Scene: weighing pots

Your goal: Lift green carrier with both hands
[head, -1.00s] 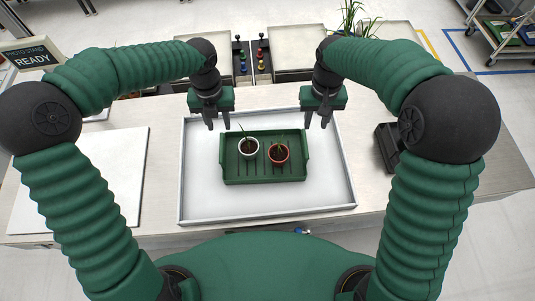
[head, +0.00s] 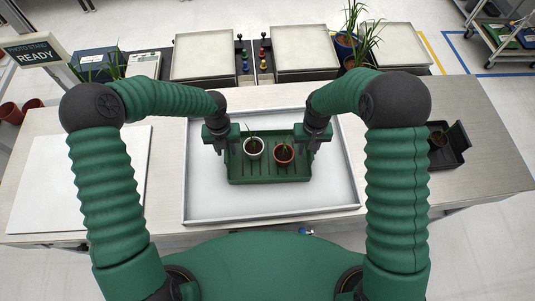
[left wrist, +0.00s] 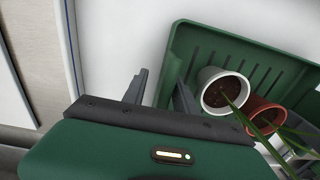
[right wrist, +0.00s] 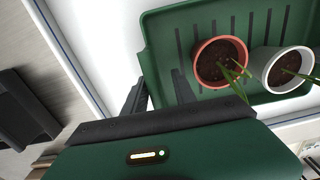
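The green carrier (head: 270,180) is a slotted tray with raised end walls, resting in a shallow white tray (head: 205,205). It holds a white pot (head: 253,147) and a terracotta pot (head: 284,152), each with a small plant. My left gripper (head: 220,150) is at the carrier's left end; in the left wrist view its spread fingers (left wrist: 160,90) straddle the end wall with gaps visible. My right gripper (head: 313,148) is at the right end; its spread fingers (right wrist: 157,88) also stand either side of the wall. Contact below the fingertips is unclear.
A white board (head: 75,180) lies on the left of the bench. Pale trays (head: 305,55), coloured knobs and plants stand at the back. The white tray's front is clear.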

